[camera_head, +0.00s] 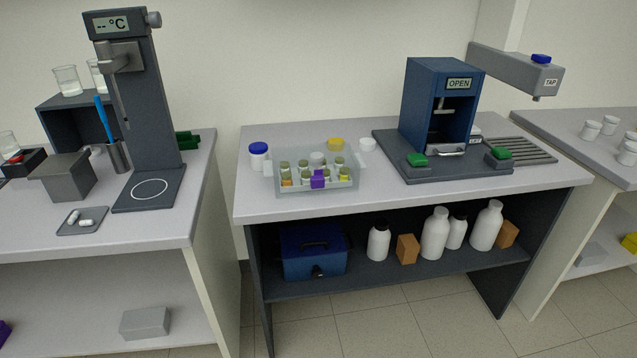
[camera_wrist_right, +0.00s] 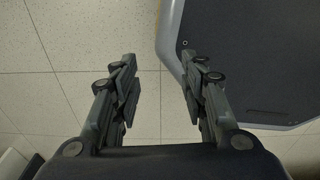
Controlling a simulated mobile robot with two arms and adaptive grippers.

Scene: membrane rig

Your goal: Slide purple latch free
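A small purple latch (camera_head: 318,180) sits on the front wall of a clear tray (camera_head: 289,205) on the middle bench. The tray holds several small jars with coloured lids or contents. My right gripper (camera_wrist_right: 158,75) shows in the right wrist view with its two fingers spread apart and nothing between them, above the tiled floor. It is away from the tray and latch. My left gripper is in neither view.
A blue press (camera_head: 422,105) marked OPEN stands right of the tray on a dark base with two green buttons. A white jar with a blue lid (camera_head: 259,156) stands at the tray's left. The bench top (camera_head: 300,210) is clear in front. A dark panel (camera_wrist_right: 245,60) shows beside my right gripper.

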